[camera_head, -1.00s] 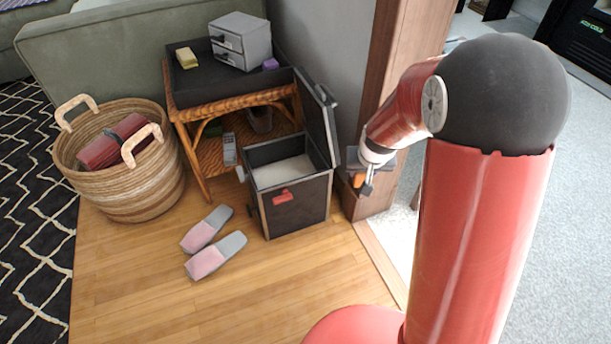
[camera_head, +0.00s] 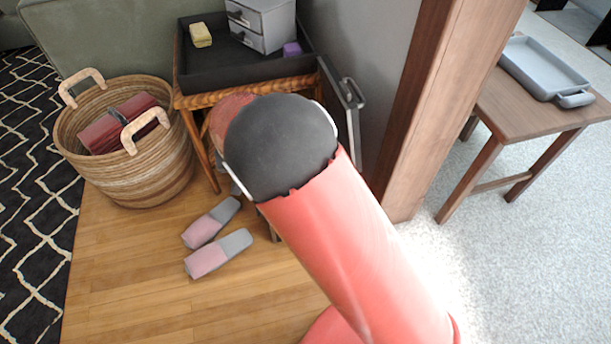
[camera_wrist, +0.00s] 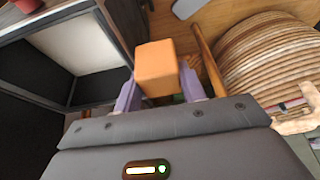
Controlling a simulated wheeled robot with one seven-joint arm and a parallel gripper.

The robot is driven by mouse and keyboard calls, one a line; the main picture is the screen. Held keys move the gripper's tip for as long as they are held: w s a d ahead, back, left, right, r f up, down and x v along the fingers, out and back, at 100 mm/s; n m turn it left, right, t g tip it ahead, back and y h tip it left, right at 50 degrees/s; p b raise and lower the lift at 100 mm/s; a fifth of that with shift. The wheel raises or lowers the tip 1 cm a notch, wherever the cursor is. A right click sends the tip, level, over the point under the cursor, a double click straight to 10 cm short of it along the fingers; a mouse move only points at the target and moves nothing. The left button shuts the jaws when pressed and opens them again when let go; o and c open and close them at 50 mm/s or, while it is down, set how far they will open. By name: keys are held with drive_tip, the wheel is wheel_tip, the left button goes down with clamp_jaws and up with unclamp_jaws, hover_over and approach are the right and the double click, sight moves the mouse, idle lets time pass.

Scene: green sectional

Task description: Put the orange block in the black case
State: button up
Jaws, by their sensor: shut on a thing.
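The orange block (camera_wrist: 157,68) shows in the wrist view between the two purple fingers of my gripper (camera_wrist: 160,92), which is shut on it. The black case (camera_wrist: 95,92) stands open to the left of the block in the wrist view, with its pale inside showing. The block is beside the case opening, not over it, in that view. In the head view my arm hides my gripper, the block and most of the case. Only the case's raised lid (camera_head: 345,108) shows there, to the right of my arm's dark joint.
A wicker basket (camera_head: 140,180) stands at the left, with slippers (camera_head: 218,253) on the floor. A wooden post (camera_head: 430,90) and a side table (camera_head: 500,110) stand right.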

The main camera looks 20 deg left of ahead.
drive_tip(key=w+d+b, duration=0.1)
drive_tip(key=w+d, duration=0.4)
drive_tip(key=d, duration=0.3)
drive_tip(key=w+d+b, duration=0.1)
drive_tip(key=w+d, duration=0.4)
drive_tip(key=d, duration=0.3)
drive_tip(key=shift+d+f+b, duration=0.2)
drive_tip(key=shift+f+b, duration=0.95)
drive_tip(key=shift+f, duration=4.6)
drive_tip(key=shift+f, duration=0.1)
drive_tip(key=o, duration=1)
drive_tip(key=shift+c, duration=0.2)
